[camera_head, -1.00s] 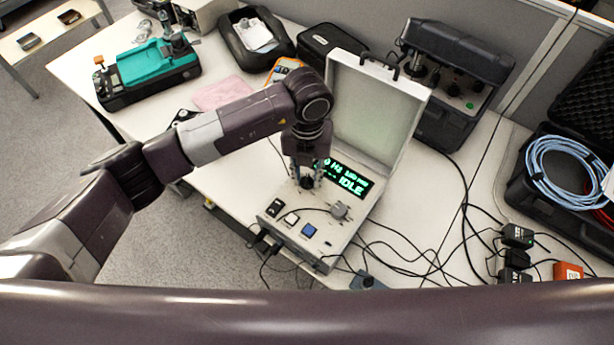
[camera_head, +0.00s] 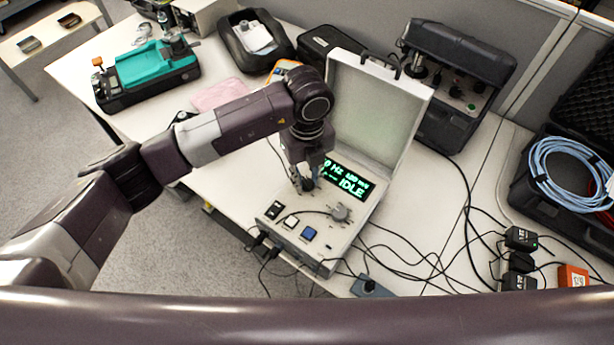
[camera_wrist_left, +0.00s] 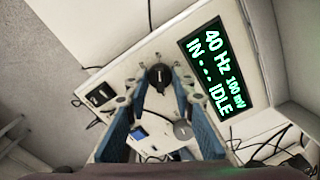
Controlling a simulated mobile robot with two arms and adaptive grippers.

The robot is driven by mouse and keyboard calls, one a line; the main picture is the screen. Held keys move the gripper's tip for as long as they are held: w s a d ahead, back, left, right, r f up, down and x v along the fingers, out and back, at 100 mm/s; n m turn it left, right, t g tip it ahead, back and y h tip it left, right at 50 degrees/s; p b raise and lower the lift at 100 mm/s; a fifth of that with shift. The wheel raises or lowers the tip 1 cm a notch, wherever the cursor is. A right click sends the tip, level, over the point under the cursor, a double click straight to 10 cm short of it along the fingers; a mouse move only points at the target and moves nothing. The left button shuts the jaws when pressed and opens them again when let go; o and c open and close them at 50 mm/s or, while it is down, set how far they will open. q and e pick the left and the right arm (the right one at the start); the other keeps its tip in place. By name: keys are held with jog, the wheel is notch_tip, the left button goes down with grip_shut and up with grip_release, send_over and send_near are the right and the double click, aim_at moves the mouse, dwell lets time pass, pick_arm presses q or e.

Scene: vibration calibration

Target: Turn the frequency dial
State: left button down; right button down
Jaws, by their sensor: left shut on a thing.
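The calibrator case (camera_head: 300,226) stands open on the table, its lid up. Its black frequency dial (camera_wrist_left: 160,74) sits on the panel beside the display (camera_wrist_left: 216,72), which reads 40 Hz, 100 mV, IN and IDLE. My left gripper (camera_head: 305,183) points down at the panel. In the left wrist view its blue-padded fingers (camera_wrist_left: 157,82) are on both sides of the black dial, shut on it. In the head view the gripper mostly hides this dial. A second, grey knob (camera_head: 340,213) is nearer the front and stands free. My right gripper is not in view.
A blue button (camera_head: 309,233), a white button (camera_head: 291,222) and a black switch (camera_head: 274,210) line the panel front. The raised lid (camera_head: 372,105) stands behind my gripper. Cables and black adapters (camera_head: 521,240) lie to the right.

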aim_at(308, 180)
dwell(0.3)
pick_arm(q)
jog(key=c, duration=1.6)
grip_release()
jog(key=shift+r, duration=0.15)
notch_tip(308, 180, up, 12)
jog(key=shift+f, duration=0.1)
